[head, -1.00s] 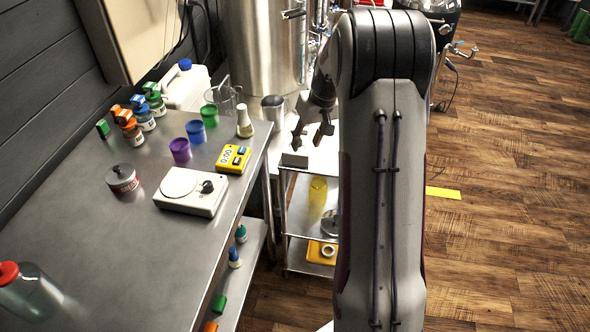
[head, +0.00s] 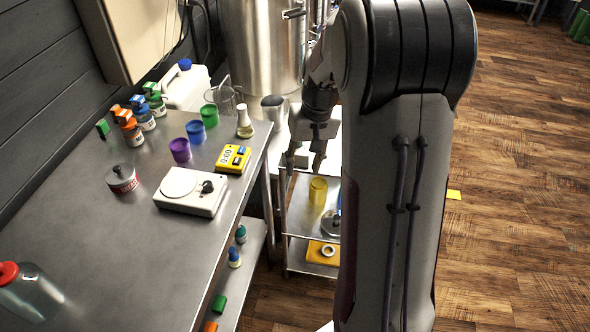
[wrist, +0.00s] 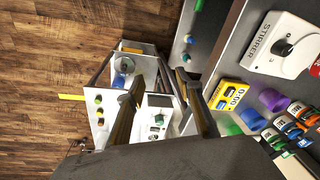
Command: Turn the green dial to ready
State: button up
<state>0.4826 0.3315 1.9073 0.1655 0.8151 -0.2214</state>
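A white box stands on the cart in the wrist view (wrist: 159,103), with a small green dial (wrist: 158,119) on its face and a dark knob below it. The markings around the dial are too small to read. My gripper (wrist: 159,78) is open and empty, one finger either side of the box in the picture. I cannot tell how far the fingertips are from the dial. In the head view my gripper (head: 305,163) hangs over the cart and partly hides the box; the dial cannot be made out there.
The steel bench (head: 95,255) on the left carries a white stirrer (head: 205,203), a yellow timer (head: 233,159), coloured cups and bottles. The cart's lower shelf (head: 297,218) holds a yellow cylinder (head: 317,190). A large steel tank (head: 262,50) stands behind. Open floor lies right.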

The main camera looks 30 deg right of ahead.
jog(key=s+a+r, duration=0.5)
jog(key=a, duration=0.1)
jog(key=shift+r+n+h, duration=0.2)
jog(key=shift+n+h, duration=0.1)
dwell(0.3)
jog(key=shift+s, duration=0.1)
dwell(0.4)
jog(key=s+a+r+n+t, duration=0.1)
jog(key=s+a+r+t, duration=0.1)
jog(key=s+a+r, duration=0.2)
jog(key=s+a+r+n+t, duration=0.2)
jog(key=s+a+r, duration=0.2)
jog(key=s+a, duration=0.5)
jog(key=s, duration=0.3)
jog(key=shift+a+r+n, duration=0.15)
jog(key=shift+r+n, duration=0.05)
jog(key=shift+n, duration=0.1)
jog(key=shift+s, duration=0.1)
dwell(1.4)
